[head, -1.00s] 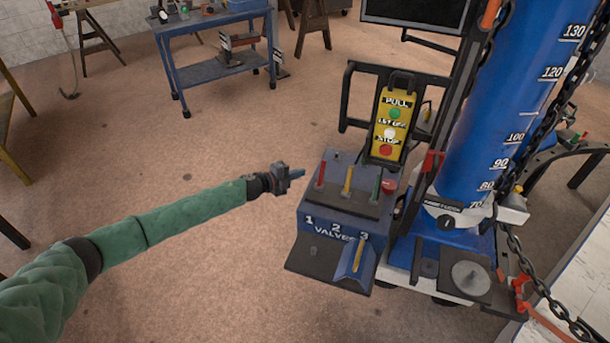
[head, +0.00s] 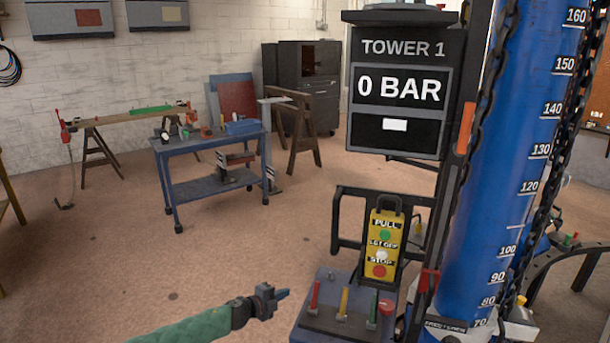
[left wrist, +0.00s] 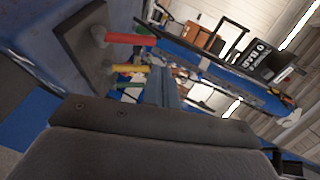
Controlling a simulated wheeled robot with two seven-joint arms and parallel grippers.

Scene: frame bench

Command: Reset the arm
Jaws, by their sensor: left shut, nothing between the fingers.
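My left gripper (head: 271,298) is shut and empty, at the end of a green-sleeved arm low in the head view. It is left of the valve box (head: 326,327) and apart from it in that view. The box carries a red lever (head: 314,297), a yellow lever (head: 343,302) and a green lever (head: 372,306). In the left wrist view the shut fingers (left wrist: 160,88) point up the picture, with the red lever (left wrist: 130,39) and yellow lever (left wrist: 130,69) to their left. My right gripper is not in view.
A blue tower (head: 495,180) with chains stands at the right. Its display (head: 399,88) reads TOWER 1, 0 BAR. A yellow button panel (head: 383,246) hangs behind the valve box. A blue cart (head: 210,140) stands farther back. The floor left of the box is clear.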

